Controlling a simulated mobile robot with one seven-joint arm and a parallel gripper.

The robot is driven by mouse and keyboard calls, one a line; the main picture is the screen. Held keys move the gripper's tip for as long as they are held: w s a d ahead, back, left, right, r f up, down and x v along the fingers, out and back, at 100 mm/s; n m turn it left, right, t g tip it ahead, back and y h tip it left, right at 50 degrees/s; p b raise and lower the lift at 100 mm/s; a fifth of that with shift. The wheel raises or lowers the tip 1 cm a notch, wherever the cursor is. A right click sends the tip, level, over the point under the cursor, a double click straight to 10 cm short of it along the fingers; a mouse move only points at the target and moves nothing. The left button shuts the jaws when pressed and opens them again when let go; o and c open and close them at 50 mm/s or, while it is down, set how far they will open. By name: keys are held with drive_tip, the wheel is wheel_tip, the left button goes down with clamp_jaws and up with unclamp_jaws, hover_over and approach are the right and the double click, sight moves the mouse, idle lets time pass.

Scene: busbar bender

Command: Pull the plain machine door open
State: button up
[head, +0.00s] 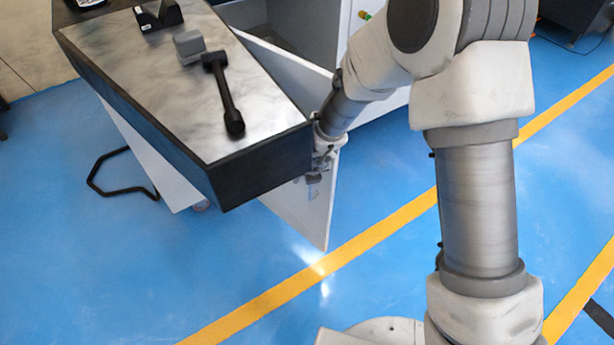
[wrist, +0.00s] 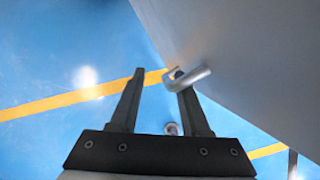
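The plain machine door (head: 317,215) is a white panel standing out at an angle from the white machine body, so it looks partly open. The worktop corner and my arm hide part of it. In the wrist view the door (wrist: 245,50) is a grey surface at the upper right, with a small metal handle (wrist: 193,79) on it. My gripper (wrist: 158,80) is open, its two fingers apart. The right fingertip is at the handle and overlaps it; I cannot tell whether they touch. In the head view my gripper (head: 318,170) is beside the worktop's near corner, close to the door.
The black-edged worktop (head: 175,95) carries a black lever tool (head: 226,97) and a grey block (head: 189,46). Its near corner is close to my wrist. A black bent bar (head: 105,190) is low at left. The blue floor with yellow lines is clear in front.

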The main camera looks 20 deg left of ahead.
drive_tip(key=shift+d, duration=0.15)
drive_tip(key=p+v, duration=0.7)
drive_tip(key=v, duration=0.5)
drive_tip(key=shift+w, duration=0.1)
drive_tip(key=shift+c, duration=0.3)
